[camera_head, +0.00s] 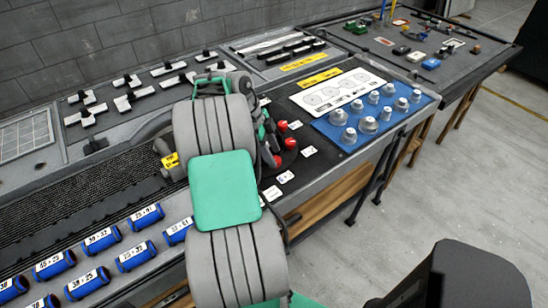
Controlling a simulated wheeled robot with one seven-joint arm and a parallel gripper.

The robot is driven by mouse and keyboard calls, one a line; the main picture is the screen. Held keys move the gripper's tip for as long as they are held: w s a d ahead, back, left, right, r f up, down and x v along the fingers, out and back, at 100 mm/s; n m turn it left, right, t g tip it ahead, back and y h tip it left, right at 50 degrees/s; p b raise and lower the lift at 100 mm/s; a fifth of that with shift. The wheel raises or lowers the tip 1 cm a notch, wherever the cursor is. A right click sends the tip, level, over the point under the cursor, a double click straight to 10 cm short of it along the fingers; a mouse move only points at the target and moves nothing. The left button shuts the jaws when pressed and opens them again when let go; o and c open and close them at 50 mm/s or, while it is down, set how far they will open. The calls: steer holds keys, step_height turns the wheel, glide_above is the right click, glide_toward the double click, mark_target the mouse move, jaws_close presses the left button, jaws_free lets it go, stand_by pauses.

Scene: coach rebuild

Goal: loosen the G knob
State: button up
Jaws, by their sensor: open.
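Several red knobs (291,145) stand on the bench just right of my arm, with small white label cards (308,151) beside them. The letters on the cards are too small to read, so I cannot tell which knob is G. My grey and green arm reaches over the bench from the bottom and covers the area left of these knobs. Dark and green parts show at its right edge, close to the knobs. No fingertips can be made out; my gripper is hidden behind the arm.
A blue board (352,132) with several grey knobs lies right of the red ones. Blue labelled cylinders (102,240) lie at the front left. Black-and-white T-shaped parts (131,100) lie at the back left. A second table (478,58) holds small parts.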

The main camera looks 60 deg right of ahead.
steer(key=shift+x, duration=0.8)
steer(key=shift+c, duration=0.3)
jaws_close()
